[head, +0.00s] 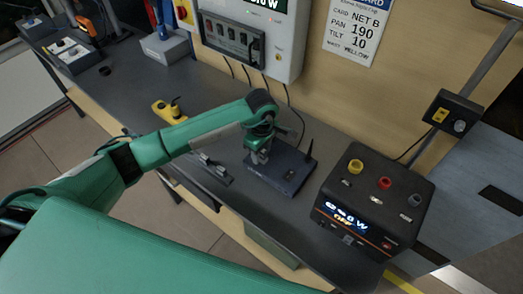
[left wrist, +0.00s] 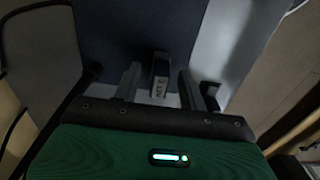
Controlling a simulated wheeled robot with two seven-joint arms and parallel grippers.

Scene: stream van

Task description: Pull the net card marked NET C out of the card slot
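The dark blue slot unit (head: 283,178) with a short antenna stands on the bench in the head view. My left gripper (head: 260,154) is over its left end, pointing down, and hides part of it. In the left wrist view a small dark card with a light label, seemingly reading NET C (left wrist: 160,82), stands up between the two fingers of my left gripper (left wrist: 158,74). Gaps show on both sides of the card, so the fingers are open around it and not gripping it. The slot under the card is hidden. My right gripper is not in view.
A black console (head: 368,205) with coloured knobs stands right of the unit. A small dark holder (head: 213,170) with grey pieces lies left of it. A wall sign (head: 356,30) reads NET B. A yellow object (head: 169,111) lies farther left; bench between is clear.

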